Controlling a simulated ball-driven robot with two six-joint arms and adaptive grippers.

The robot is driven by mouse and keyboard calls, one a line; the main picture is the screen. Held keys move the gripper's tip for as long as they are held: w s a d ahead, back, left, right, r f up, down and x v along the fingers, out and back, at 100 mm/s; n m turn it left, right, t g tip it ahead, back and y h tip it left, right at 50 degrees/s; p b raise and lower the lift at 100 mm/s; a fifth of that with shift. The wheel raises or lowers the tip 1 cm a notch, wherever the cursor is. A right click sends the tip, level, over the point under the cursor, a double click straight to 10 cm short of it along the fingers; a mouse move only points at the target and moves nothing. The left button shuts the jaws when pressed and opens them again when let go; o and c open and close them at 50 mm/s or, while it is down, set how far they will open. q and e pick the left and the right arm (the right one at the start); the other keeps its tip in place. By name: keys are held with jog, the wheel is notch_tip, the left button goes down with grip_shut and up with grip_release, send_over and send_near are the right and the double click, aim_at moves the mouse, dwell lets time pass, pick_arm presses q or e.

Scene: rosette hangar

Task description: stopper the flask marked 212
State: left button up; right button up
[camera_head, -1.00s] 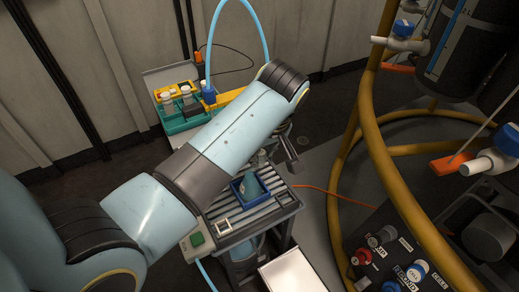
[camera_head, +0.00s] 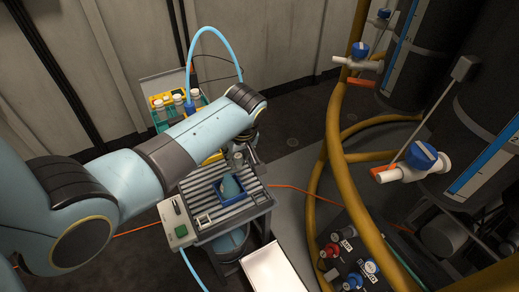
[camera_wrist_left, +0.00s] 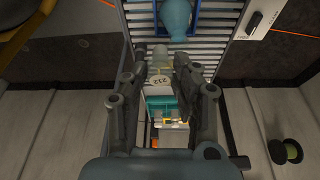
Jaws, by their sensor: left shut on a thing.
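My left gripper (camera_wrist_left: 160,66) is shut on a small clear glass flask (camera_wrist_left: 161,56) with a white round tag reading 212 (camera_wrist_left: 155,82), above the slatted cart top. In the head view the left gripper (camera_head: 246,150) is at the far edge of the slatted cart (camera_head: 258,195), partly hidden by my wrist. A pale blue bulb-shaped thing (camera_head: 231,186) rests in a blue tray (camera_head: 219,197) on the cart; it also shows in the wrist view (camera_wrist_left: 176,18). I cannot make out a stopper. My right gripper is out of view.
Behind the cart, a teal and yellow rack (camera_head: 160,120) holds several white-capped bottles. A white open box (camera_head: 272,272) stands at the cart's front. Yellow pipes (camera_head: 335,150) and dark tanks with blue-handled valves (camera_head: 420,157) fill the right. An orange cable runs across the floor.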

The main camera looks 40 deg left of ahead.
pick_arm(q)
jog(key=a+f+b, duration=0.1)
jog(key=a, duration=0.1)
jog(key=s+a+f+b, duration=0.1)
jog(key=a+f+b, duration=0.1)
jog(key=shift+s+b, duration=0.1)
jog(key=shift+b, duration=0.2)
dwell(0.4)
jog(key=shift+f, duration=0.35)
jog(key=shift+f, duration=0.1)
dwell(0.4)
jog(key=shift+f+b, duration=0.6)
jog(key=shift+f, duration=0.3)
jog(key=shift+f, duration=0.15)
jog(key=shift+f, duration=0.35)
